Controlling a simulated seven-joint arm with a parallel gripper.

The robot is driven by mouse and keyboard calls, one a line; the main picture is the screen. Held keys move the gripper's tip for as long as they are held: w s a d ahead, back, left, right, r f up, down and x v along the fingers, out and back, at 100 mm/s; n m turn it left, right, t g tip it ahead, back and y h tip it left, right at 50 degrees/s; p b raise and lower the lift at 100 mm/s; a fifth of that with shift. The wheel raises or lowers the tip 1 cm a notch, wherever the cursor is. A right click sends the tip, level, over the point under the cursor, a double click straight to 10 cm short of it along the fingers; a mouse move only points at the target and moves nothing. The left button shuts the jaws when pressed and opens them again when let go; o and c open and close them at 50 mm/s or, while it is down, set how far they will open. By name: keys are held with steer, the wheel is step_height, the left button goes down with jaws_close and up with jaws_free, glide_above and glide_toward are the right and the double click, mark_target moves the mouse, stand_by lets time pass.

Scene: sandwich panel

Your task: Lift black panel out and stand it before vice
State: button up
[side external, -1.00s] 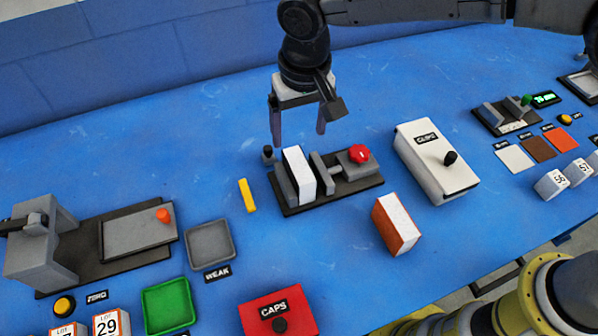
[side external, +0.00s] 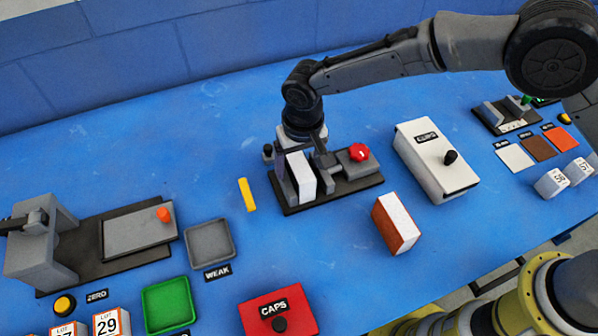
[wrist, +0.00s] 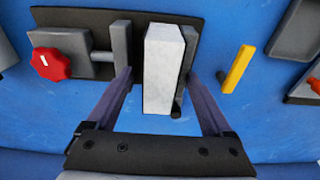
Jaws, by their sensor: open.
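The vice (side external: 348,182) has grey jaws, a dark base and a red knob. It also shows in the wrist view (wrist: 72,84). A panel (side external: 301,179) with a white face and a thin dark edge stands upright between the jaws; no fully black panel shows. In the wrist view the panel (wrist: 163,65) lies between my fingers, with gaps on both sides. My gripper (wrist: 158,78) is open and low over the vice, straddling the panel. In the side view my gripper (side external: 300,152) partly hides the panel's top and the jaws.
A brown-and-white block (side external: 396,223) stands before the vice, to the right. A yellow strip (side external: 247,195) lies left of it. A white box (side external: 436,162) with a black knob is at right. Grey tray (side external: 209,242) and red CAPS box (side external: 278,311) are in front. Blue table is free between.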

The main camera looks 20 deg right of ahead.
mark_target(299, 164)
jaws_close()
steer(key=shift+r, duration=5)
